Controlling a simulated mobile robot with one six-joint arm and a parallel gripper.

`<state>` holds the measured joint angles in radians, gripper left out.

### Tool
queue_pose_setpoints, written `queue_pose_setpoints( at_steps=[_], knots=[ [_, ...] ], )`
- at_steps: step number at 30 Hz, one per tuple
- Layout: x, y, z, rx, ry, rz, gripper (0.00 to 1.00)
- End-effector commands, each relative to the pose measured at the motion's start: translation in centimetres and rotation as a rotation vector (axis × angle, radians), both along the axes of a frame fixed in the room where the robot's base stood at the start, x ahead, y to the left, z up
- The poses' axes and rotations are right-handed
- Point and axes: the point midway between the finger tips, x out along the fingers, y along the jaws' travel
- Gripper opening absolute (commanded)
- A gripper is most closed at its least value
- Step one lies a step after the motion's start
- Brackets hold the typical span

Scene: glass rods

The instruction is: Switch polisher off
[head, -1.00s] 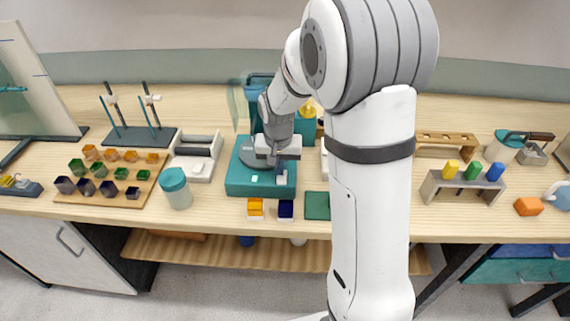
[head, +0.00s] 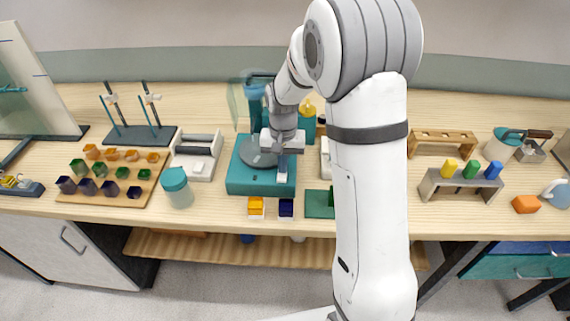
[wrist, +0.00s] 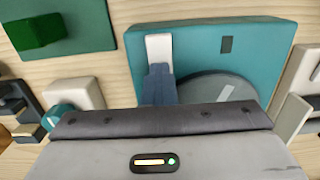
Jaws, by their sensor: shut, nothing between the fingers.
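The polisher (head: 240,178) is a teal box on the bench with a round grey disc (head: 258,152) on top. It also fills the upper middle of the wrist view (wrist: 270,50). A white switch piece (wrist: 158,48) sits at its front edge, beside a small dark rectangular lamp (wrist: 226,44). My gripper (wrist: 158,78) is shut and empty, its blue-grey fingers at the inner end of the white switch. In the head view it points down over the polisher's right side. I cannot tell whether the fingertips touch the switch. The fingers and gripper body hide part of the disc.
An orange block (head: 256,207) and a dark blue block (head: 286,208) stand before the polisher. A lidded jar (head: 177,190) and a white device (head: 196,158) are to its left.

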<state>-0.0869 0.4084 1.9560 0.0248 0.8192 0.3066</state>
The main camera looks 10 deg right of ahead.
Motion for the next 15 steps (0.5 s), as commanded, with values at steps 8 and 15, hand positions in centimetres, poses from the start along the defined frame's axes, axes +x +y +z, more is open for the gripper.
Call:
queue_pose_setpoints(
  at_steps=[8,15],
  knots=[
    [-2.1,0.6,-0.9,0.001,0.039,0.003,0.00],
    [-1.5,0.4,2.1,0.003,0.019,0.003,0.00]
  ],
)
